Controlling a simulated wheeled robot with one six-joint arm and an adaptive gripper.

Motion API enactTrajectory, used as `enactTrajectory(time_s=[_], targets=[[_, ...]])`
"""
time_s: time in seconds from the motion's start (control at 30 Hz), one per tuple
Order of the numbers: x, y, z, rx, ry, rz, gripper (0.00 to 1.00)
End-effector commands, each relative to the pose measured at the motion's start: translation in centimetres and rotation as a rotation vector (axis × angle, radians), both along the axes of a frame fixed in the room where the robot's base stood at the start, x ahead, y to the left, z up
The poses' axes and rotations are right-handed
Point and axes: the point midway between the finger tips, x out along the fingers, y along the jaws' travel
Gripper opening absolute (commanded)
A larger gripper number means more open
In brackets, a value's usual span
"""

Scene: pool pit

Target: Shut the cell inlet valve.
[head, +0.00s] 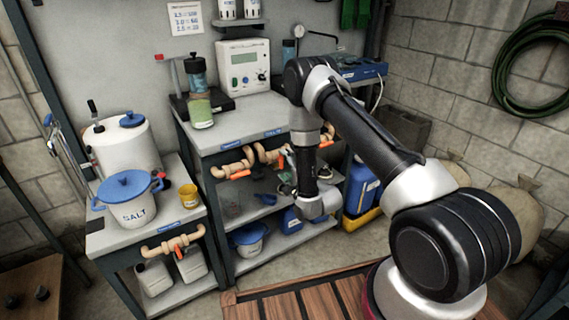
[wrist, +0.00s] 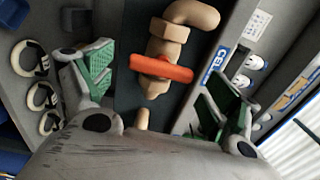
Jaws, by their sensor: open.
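In the wrist view an orange valve handle (wrist: 160,68) sits on a tan pipe (wrist: 165,45) and lies across it. The start of a blue label reading "CEL" (wrist: 213,64) is beside this valve. My gripper (wrist: 157,88) is open, with green finger pads on either side of the pipe and handle. I see no contact with the handle. In the head view my gripper (head: 284,172) is at the bench front, near the blue label (head: 273,132), and my arm hides part of this area.
Another orange-handled valve (head: 238,174) is left along the bench front, and a lower one (head: 178,247) is on the salt stand. Blue jugs (head: 362,190) stand right of my gripper. A salt tub (head: 130,200) is at left. Wooden slats (head: 310,297) lie in front.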

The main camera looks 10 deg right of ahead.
Motion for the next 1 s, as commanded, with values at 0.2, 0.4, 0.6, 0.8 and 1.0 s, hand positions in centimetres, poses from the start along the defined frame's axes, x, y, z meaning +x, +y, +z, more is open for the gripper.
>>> enactTrajectory(time_s=[0.2, 0.4, 0.6, 0.8, 1.0], targets=[[-3.8, -1.3, -0.1, 0.000, 0.004, -0.003, 0.89], [-5.8, -1.9, -0.1, 0.000, 0.002, -0.001, 0.89], [-6.0, -2.0, 0.0, 0.001, 0.001, -0.001, 0.89], [-5.9, -2.0, -0.2, -0.040, -0.006, -0.001, 0.89], [-8.2, -2.3, -9.0, -0.418, 0.274, 0.074, 0.89]])
